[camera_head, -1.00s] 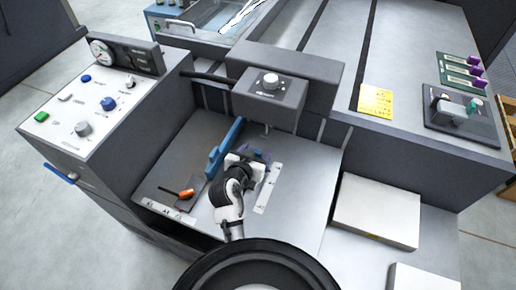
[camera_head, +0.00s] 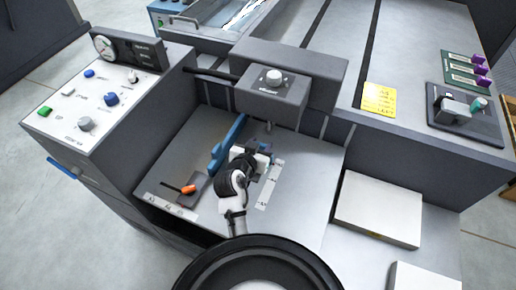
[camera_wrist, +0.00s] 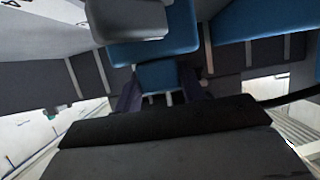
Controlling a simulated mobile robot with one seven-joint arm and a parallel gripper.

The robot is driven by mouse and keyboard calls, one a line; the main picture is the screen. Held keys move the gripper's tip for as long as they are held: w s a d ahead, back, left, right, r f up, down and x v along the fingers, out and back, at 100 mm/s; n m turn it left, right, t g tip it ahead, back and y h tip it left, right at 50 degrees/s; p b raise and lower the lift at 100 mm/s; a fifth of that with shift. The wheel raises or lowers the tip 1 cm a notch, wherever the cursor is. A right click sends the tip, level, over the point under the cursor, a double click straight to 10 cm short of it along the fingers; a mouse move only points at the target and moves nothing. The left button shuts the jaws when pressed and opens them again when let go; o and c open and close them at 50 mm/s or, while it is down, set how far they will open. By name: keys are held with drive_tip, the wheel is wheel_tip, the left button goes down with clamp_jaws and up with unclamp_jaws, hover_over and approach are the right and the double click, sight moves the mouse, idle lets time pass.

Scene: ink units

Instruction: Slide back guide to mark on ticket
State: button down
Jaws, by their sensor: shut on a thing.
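My gripper (camera_head: 258,155) is over the grey table of the machine, below the overhanging grey head. In the wrist view, its dark fingers (camera_wrist: 160,92) are shut on a small blue block (camera_wrist: 160,75), which appears to be part of the back guide. The back guide (camera_head: 265,147) shows only as a bit of blue beyond my gripper; the hand hides most of it. A pale scale strip (camera_head: 268,186) lies on the table just right of my gripper; its marks are too small to read. The yellow ticket (camera_head: 379,99) lies on the machine top at right; its writing is unreadable.
A long blue side guide (camera_head: 227,146) stands close left of my gripper. A small plate with an orange-knobbed lever (camera_head: 189,189) is at front left. The grey head (camera_head: 271,95) hangs over the table's back. A white stack (camera_head: 378,210) sits at right.

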drive_tip(key=shift+w+d+r, duration=0.15)
drive_tip(key=shift+w+d, duration=0.1)
drive_tip(key=shift+w, duration=0.25)
drive_tip(key=c, duration=0.8)
unclamp_jaws()
drive_tip(key=shift+w, duration=0.15)
drive_tip(key=shift+c, duration=0.2)
